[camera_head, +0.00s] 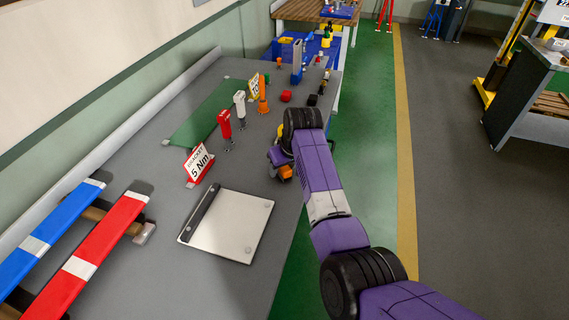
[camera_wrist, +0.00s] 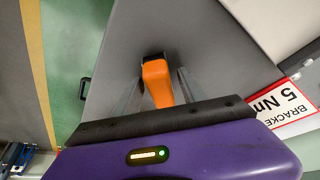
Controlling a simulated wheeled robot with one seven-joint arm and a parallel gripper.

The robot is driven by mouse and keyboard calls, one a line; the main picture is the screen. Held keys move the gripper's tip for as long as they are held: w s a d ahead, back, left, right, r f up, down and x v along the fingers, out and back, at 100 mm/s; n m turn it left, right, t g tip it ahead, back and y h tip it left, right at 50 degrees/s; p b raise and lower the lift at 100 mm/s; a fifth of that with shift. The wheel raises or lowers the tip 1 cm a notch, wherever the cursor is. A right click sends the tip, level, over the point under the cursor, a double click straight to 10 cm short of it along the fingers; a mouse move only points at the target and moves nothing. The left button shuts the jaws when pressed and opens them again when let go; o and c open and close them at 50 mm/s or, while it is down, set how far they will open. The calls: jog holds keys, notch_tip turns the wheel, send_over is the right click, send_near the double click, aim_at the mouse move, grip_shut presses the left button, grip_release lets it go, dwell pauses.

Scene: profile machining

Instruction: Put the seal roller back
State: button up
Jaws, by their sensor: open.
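An orange-handled tool with a black end (camera_wrist: 157,85), which may be the seal roller, lies between my fingers in the wrist view. Its orange part (camera_head: 286,172) also shows in the head view, near the grey table's right edge. My gripper (camera_wrist: 156,92) is open, with one finger on each side of the orange handle. I cannot tell whether either finger touches it. In the head view my gripper (camera_head: 278,160) is low over the table and partly hidden by my wrist.
The grey table (camera_head: 160,185) holds a bracket sign (camera_head: 199,165), a flat silver plate (camera_head: 230,225), and a red tool (camera_head: 225,125) beside a white one (camera_head: 240,104). An orange tool (camera_head: 263,100) stands farther back. Red and blue bars (camera_head: 105,240) lie at the left.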

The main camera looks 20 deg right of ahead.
jog(key=b+v, duration=0.1)
jog(key=v, duration=1.1)
jog(key=shift+b, duration=0.35)
jog(key=w+d+r+m+t, duration=0.1)
jog(key=w+d+r+t, duration=0.1)
jog(key=w+r+t, duration=0.35)
jog(key=s+a+f+t, duration=0.1)
jog(key=s+f, duration=0.1)
jog(key=s, duration=1.6)
jog(key=s+f+t, duration=0.2)
jog(key=s+f, duration=0.1)
jog(key=s, duration=1.6)
jog(key=s+a+f+t, duration=0.1)
jog(key=s+f+t, duration=0.1)
jog(key=s, duration=1.6)
jog(key=shift+s+a+f+m+h+b, duration=0.3)
jog(key=shift+s+f+m+b, duration=0.15)
jog(key=shift+f, duration=0.15)
